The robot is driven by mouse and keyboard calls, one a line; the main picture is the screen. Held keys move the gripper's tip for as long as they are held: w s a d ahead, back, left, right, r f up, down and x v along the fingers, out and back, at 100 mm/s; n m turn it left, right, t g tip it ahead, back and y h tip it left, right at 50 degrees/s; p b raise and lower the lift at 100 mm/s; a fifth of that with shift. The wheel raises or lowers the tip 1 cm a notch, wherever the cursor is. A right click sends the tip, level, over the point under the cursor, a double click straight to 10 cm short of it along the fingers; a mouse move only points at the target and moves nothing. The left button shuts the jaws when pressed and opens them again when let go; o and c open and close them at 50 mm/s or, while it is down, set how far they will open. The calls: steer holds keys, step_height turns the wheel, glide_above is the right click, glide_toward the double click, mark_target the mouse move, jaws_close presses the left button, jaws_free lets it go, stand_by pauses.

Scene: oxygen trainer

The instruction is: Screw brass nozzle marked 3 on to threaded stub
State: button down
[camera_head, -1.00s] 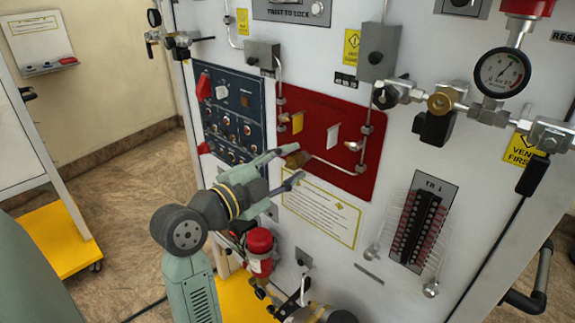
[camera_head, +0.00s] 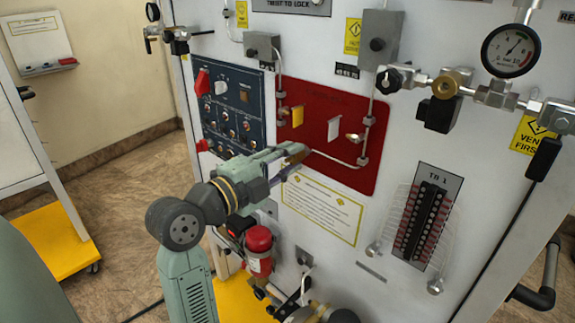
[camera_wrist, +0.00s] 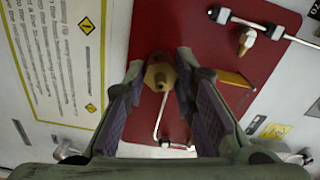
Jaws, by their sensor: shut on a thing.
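The brass nozzle (camera_wrist: 160,72) sits between my fingertips in the wrist view, in front of the dark red panel (camera_wrist: 208,48). My gripper (camera_wrist: 160,75) is shut on it. In the head view my gripper (camera_head: 288,153) reaches the lower left part of the red panel (camera_head: 345,105), and the nozzle (camera_head: 298,149) shows as a brown-brass bit at the fingertips. A thin pipe (camera_head: 330,158) runs right from there. The threaded stub is hidden behind the nozzle and fingers. I cannot read a 3 on the nozzle or tell how far it is engaged.

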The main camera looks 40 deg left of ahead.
steer(key=shift+r, duration=0.1)
steer(key=shift+f+m+b, duration=0.2)
steer(key=shift+m+b, duration=0.5)
steer(key=shift+b, duration=0.1)
steer(key=shift+m+b, duration=0.35)
steer(key=shift+m, duration=0.15)
steer(key=shift+r+m, duration=0.2)
steer(key=shift+m, duration=0.3)
steer(key=shift+f+m+b, duration=0.25)
steer(key=shift+m+b, duration=0.65)
steer(key=shift+b, duration=0.2)
steer(key=shift+r+m+b, duration=0.25)
steer(key=shift+m+b, duration=0.05)
steer(key=shift+m, duration=0.5)
